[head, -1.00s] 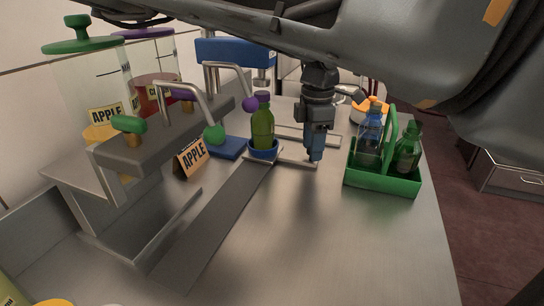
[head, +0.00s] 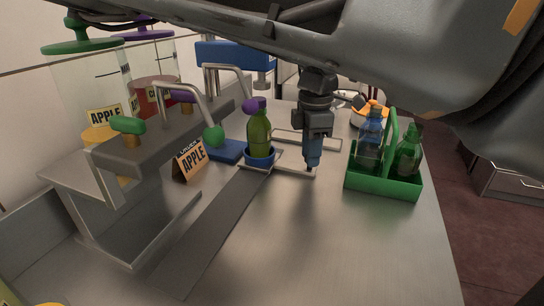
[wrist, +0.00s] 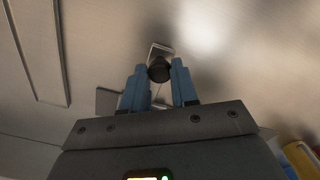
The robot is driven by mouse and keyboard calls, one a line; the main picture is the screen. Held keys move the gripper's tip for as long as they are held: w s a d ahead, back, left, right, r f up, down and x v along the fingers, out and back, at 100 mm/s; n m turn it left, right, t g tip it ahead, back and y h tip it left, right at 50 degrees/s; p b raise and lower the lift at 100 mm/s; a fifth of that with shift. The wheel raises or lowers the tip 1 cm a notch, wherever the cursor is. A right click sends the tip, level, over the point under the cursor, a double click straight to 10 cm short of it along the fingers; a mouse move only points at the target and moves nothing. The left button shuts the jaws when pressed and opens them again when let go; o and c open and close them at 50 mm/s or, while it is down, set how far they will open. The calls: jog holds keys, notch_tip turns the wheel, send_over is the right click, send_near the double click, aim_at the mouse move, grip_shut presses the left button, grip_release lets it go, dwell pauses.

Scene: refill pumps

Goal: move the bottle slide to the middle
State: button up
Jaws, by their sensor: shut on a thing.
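The bottle slide is a blue round cup (head: 259,160) on a dark grey track (head: 210,235), with a metal arm (head: 290,172) reaching right. The cup is near the far part of the track, close to the purple-tipped spout (head: 250,106). My gripper (head: 313,165) points down at the right end of the arm. In the wrist view its blue fingers (wrist: 159,80) are closed around a dark round knob (wrist: 159,69) on the arm's end. The knob is hidden in the head view.
A green carrier (head: 384,184) with bottles stands to the right. The near part of the track and the counter right of it (head: 330,240) are clear.

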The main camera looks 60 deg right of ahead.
jog(key=shift+s+a+b, duration=0.15)
jog(key=shift+a+b, duration=0.5)
jog(key=shift+a, duration=1.45)
jog(key=shift+s+a+b, duration=0.15)
jog(key=shift+a+b, duration=0.5)
jog(key=shift+a, duration=1.45)
jog(key=o, duration=0.9)
jog(key=shift+o, duration=0.2)
notch_tip(320, 180, up, 8)
jog(key=shift+p, duration=0.3)
jog(key=shift+f, duration=0.15)
